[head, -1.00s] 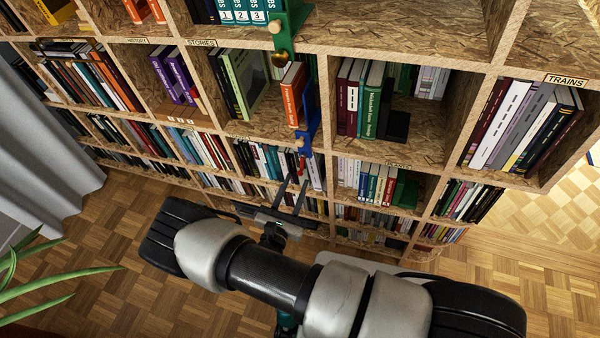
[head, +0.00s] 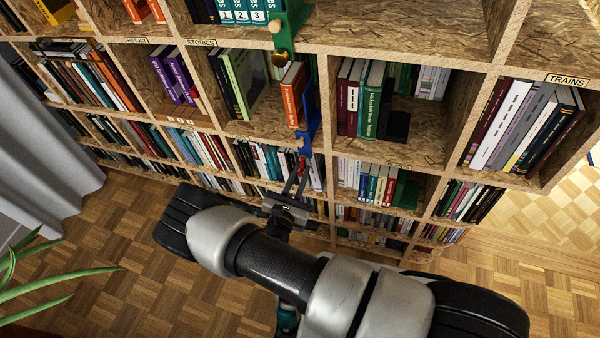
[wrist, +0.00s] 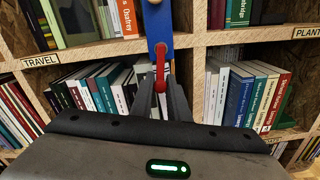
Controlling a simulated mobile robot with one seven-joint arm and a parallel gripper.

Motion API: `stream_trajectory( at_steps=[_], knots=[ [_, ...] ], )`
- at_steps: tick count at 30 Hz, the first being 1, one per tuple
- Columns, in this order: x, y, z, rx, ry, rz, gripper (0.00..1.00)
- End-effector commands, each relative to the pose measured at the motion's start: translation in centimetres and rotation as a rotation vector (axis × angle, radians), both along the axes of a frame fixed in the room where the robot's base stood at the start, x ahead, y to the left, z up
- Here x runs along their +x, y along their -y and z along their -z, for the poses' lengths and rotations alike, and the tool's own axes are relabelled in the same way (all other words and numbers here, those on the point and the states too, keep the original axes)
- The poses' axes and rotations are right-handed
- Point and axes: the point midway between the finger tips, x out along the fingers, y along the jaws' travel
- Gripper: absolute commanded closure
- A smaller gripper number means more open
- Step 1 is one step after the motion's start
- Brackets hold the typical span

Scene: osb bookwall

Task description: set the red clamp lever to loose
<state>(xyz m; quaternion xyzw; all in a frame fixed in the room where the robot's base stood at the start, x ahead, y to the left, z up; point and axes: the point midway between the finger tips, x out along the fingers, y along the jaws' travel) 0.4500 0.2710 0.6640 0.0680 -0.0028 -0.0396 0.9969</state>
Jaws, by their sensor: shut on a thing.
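The red clamp lever (wrist: 160,66) hangs down from the lower end of a blue clamp (wrist: 156,24) in the wrist view. The blue clamp also shows in the head view (head: 305,130), on an upright of the bookcase. My gripper (wrist: 161,88) has its two dark fingers closed around the lower part of the lever from below. The fingers hide the lever's lower end. In the head view my gripper (head: 298,172) reaches up to just under the blue clamp, and the lever is mostly hidden there.
Books (wrist: 112,88) fill the compartment left of the upright, and more books (wrist: 240,92) stand right of it. A green clamp (head: 290,30) with a brass knob sits above. The parquet floor (head: 110,235) is open on the left; a plant (head: 40,265) stands at lower left.

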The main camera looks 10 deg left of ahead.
Motion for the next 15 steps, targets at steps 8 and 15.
stream_trajectory(
  at_steps=[8, 15],
  knots=[
    [-0.08, 0.71, 0.03, -0.153, -0.013, -0.001, 1.0],
    [-0.08, 0.75, 0.03, -0.152, -0.013, 0.0, 0.78]
  ],
)
